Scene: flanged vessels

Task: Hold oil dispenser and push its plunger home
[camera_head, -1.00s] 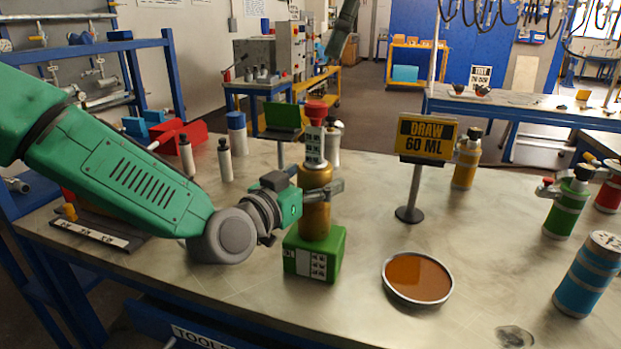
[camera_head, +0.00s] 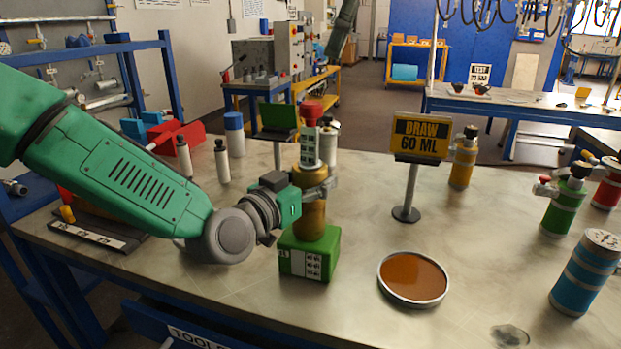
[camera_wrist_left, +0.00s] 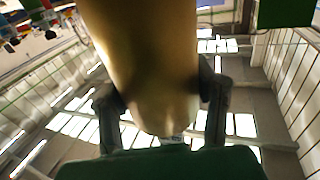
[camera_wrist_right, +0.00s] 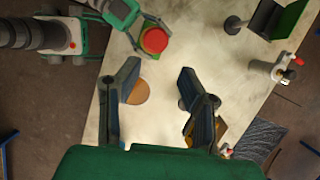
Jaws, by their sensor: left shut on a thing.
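The oil dispenser (camera_head: 313,216) is a brass-coloured bottle standing upright on a green block (camera_head: 310,256). Its plunger has a red knob (camera_head: 312,106) at the top, standing clear above the body. My left gripper (camera_head: 322,187) is shut around the upper body from the left. In the left wrist view the brass body (camera_wrist_left: 150,60) fills the space between the fingers. My right gripper (camera_wrist_right: 160,80) is open and empty; in the right wrist view the red knob (camera_wrist_right: 154,40) lies beyond its fingertips. In the head view only a dark green piece at the top may be that arm.
A round dish of amber liquid (camera_head: 413,279) is right of the block. A "DRAW 60 ML" sign (camera_head: 421,137) stands behind it. Silver (camera_head: 330,145) and white (camera_head: 222,160) bottles stand behind and left. A blue-banded vessel (camera_head: 586,274) is at the right.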

